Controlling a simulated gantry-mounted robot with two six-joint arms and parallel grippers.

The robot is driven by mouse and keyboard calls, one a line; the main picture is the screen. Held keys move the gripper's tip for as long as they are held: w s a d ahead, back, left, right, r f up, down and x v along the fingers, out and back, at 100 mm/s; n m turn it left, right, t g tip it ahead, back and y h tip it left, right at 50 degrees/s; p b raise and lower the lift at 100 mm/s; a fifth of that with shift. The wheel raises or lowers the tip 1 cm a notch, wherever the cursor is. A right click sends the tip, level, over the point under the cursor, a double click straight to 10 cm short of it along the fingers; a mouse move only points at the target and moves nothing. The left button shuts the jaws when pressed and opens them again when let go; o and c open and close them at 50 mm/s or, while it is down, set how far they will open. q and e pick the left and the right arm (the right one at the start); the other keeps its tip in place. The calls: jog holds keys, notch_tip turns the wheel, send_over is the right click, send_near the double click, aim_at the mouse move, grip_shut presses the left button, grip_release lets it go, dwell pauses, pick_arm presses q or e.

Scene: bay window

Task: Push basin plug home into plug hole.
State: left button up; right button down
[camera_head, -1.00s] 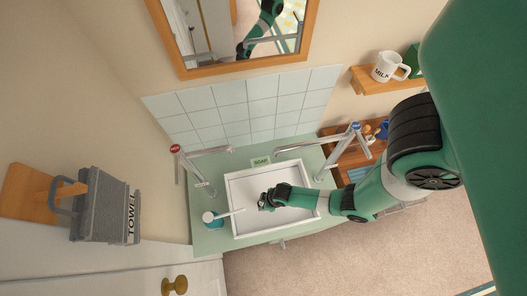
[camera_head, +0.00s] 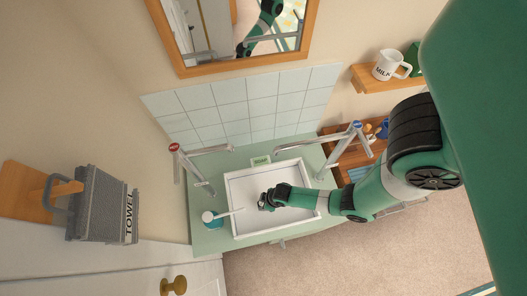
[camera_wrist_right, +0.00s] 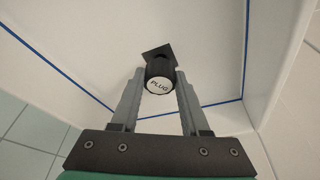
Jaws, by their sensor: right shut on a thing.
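The basin plug (camera_wrist_right: 159,78), a black cylinder with a white top marked PLUG, shows in the right wrist view. My right gripper (camera_wrist_right: 157,84) is shut on it, one finger on each side. A dark square (camera_wrist_right: 153,49) shows just beyond the plug; I cannot tell whether it is the plug hole or part of the plug, nor how far in the plug sits. In the head view my right gripper (camera_head: 266,201) is low inside the white basin (camera_head: 230,202), and hides the plug and the hole. My left gripper is not in view.
Two taps (camera_head: 200,176) (camera_head: 337,150) stand at the basin's left and right. A soap label (camera_head: 260,161) is behind the basin, and a teal dispenser (camera_head: 211,219) stands at its left. A blue line (camera_wrist_right: 60,61) runs around the basin's inside. A towel (camera_head: 101,207) hangs at left.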

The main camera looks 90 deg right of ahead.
jog(key=shift+f+b, duration=0.75)
jog(key=shift+f, duration=0.15)
jog(key=shift+c, duration=1.6)
grip_release()
jog(key=p+v, duration=0.5)
jog(key=v, duration=0.6)
jog(key=shift+r+p, duration=0.35)
jog(key=shift+s, duration=0.1)
